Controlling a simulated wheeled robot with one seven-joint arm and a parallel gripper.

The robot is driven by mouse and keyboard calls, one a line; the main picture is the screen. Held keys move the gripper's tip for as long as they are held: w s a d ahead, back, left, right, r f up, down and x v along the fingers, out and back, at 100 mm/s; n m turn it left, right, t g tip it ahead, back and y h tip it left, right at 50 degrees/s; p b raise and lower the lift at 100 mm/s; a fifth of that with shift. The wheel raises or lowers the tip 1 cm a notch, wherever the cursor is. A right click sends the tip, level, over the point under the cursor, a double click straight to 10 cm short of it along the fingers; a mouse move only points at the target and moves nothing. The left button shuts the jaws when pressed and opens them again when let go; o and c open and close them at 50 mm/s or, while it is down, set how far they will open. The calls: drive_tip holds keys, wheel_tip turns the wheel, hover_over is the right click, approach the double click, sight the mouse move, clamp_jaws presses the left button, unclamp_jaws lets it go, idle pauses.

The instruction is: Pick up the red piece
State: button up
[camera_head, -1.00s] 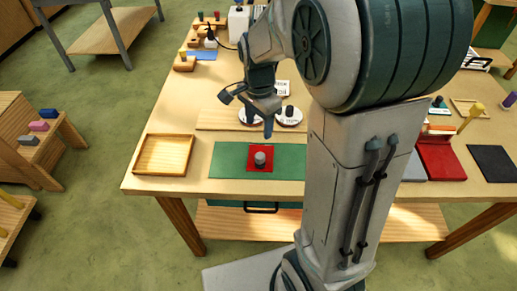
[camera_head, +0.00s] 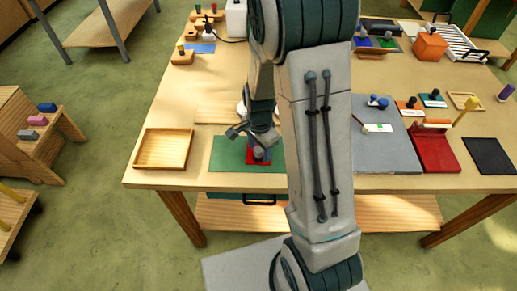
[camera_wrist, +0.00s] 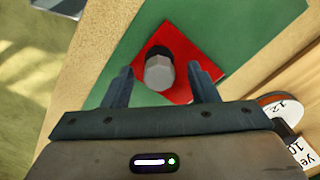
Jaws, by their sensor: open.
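The red piece (camera_wrist: 186,84) is a flat red square with a dark and grey knob (camera_wrist: 160,73) on it. It lies on the green mat (camera_wrist: 238,30). In the head view the red piece (camera_head: 252,160) is partly hidden by my gripper (camera_head: 252,141), which is right above it. In the wrist view my gripper (camera_wrist: 161,90) is open, with one finger on each side of the knob. Nothing is held between the fingers. I cannot tell how far the fingertips are above the red plate.
An empty wooden tray (camera_head: 166,165) stands left of the green mat. A wooden board (camera_head: 212,113) lies behind the mat. A grey board (camera_head: 375,150), a red tray (camera_head: 436,165) and a black mat (camera_head: 490,157) are to the right. A numbered white disc (camera_wrist: 286,106) shows at the wrist view's right.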

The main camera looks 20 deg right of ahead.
drive_tip(key=shift+f, duration=0.3)
drive_tip(key=c, duration=1)
drive_tip(key=shift+r, duration=0.15)
drive_tip(key=shift+r, duration=0.55)
drive_tip(key=r, duration=0.1)
drive_tip(key=r+b, duration=0.1)
drive_tip(key=r, duration=0.1)
drive_tip(key=shift+d, duration=0.4)
drive_tip(key=s+d+r+b, duration=0.1)
drive_tip(key=d+r+b, duration=0.1)
drive_tip(key=d+r, duration=0.4)
drive_tip(key=d, duration=0.4)
drive_tip(key=shift+d+r, duration=0.35)
drive_tip(key=shift+d, duration=0.05)
